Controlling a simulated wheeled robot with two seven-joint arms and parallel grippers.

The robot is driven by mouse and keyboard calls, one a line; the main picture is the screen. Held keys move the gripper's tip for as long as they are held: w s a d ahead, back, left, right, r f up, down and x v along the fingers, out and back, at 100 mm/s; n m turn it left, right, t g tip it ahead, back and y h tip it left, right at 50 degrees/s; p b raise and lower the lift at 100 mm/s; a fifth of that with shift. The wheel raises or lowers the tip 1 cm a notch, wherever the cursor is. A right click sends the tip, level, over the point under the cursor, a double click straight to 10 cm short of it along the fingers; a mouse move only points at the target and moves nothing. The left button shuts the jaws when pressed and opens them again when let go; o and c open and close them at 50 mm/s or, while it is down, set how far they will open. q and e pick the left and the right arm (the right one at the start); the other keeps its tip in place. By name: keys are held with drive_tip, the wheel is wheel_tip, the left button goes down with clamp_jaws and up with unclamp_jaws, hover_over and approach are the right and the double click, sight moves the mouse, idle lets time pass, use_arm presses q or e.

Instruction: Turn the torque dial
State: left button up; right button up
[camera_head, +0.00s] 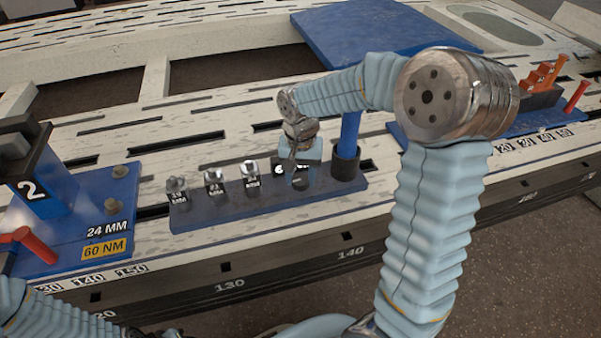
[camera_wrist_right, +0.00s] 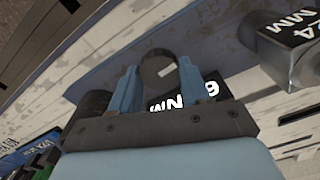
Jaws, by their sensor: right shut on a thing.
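The torque dial (camera_head: 299,183) is a small dark round knob with a white mark, near the right end of the blue rack (camera_head: 235,212) in the head view. In the right wrist view the dial (camera_wrist_right: 158,71) sits between two blue fingers. My right gripper (camera_head: 298,166) reaches down from above and is shut on it. A black label with white "NM" lettering (camera_wrist_right: 182,100) is partly covered by the gripper; its number is not fully readable. My left arm (camera_head: 50,312) shows at the lower left, but its gripper is not seen.
Several sockets, including a 24 MM one (camera_wrist_right: 285,45), stand left of the dial on the rack. A blue post in a black cup (camera_head: 346,160) stands close right. A blue plate at left reads 24 MM (camera_head: 107,228) and 60 NM (camera_head: 104,249). Orange and red parts (camera_head: 541,76) stand far right.

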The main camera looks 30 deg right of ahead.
sight(301, 179)
drive_tip(key=shift+m, duration=0.6)
drive_tip(key=o, duration=0.8)
drive_tip(key=shift+r, duration=0.15)
wheel_tip(301, 179, up, 14)
drive_tip(key=p, duration=0.3)
drive_tip(key=shift+f, duration=0.2)
